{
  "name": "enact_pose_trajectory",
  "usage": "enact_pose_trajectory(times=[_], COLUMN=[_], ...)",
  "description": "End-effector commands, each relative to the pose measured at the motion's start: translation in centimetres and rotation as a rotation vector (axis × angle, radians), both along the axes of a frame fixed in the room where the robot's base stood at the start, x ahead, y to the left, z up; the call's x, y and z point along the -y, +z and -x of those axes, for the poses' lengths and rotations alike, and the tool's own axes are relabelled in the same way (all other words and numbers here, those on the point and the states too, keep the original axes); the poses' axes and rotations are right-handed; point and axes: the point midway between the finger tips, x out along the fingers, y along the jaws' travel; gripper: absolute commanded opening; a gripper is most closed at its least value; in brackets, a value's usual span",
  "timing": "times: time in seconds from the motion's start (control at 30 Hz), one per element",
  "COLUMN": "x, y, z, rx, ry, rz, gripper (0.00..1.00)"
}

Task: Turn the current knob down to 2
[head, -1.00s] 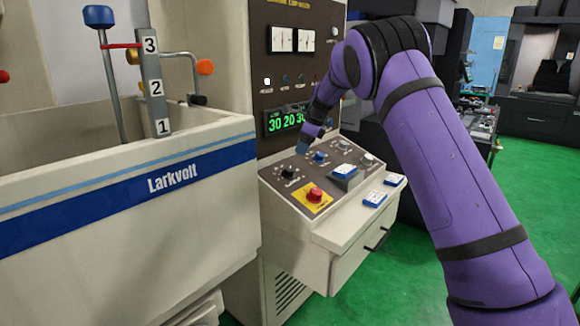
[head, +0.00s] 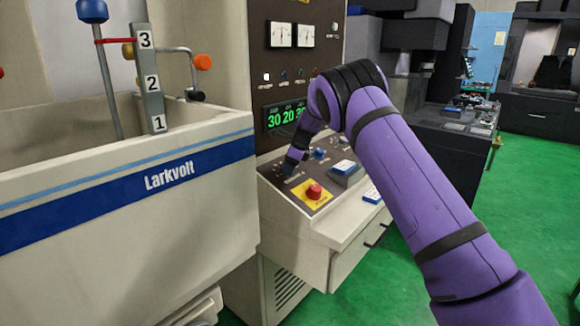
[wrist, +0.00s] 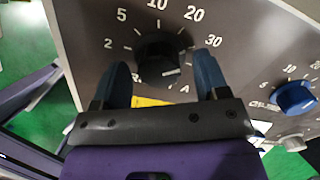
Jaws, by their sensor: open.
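A black knob (wrist: 160,55) stands in the wrist view inside a printed scale of 2, 5, 10, 20 and 30. Its label is mostly hidden behind my gripper; an R and an A show. A pale mark shows on its lower right edge, but I cannot tell the setting. My gripper (wrist: 163,70) is open, with one blue finger on each side of the knob; contact is not clear. In the head view my gripper (head: 291,160) is at the left knob of the sloped control panel (head: 277,183) and hides it.
A blue knob (wrist: 294,98) with its own scale is to the right in the wrist view. A red button (head: 314,191) on a yellow plate sits in front of my gripper. A green display (head: 284,115) reads 30, 20 and a partly hidden number. The tank (head: 120,200) stands left.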

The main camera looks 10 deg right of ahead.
Motion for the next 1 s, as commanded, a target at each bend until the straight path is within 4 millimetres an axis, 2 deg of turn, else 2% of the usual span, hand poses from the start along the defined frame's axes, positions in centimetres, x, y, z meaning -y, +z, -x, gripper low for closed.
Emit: enact_pose_trajectory(times=[0.33,0.5,0.57,1.0], x=[-0.11,-0.1,-0.1,-0.07], y=[-0.35,-0.34,-0.34,-0.3], z=[-0.11,-0.11,-0.11,-0.12], rx=[0.0,0.0,0.0,0.018], ry=[0.0,0.0,0.0,0.083], rz=[0.0,0.0,0.0,0.024], gripper=[0.68,0.29,0.18,0.18])
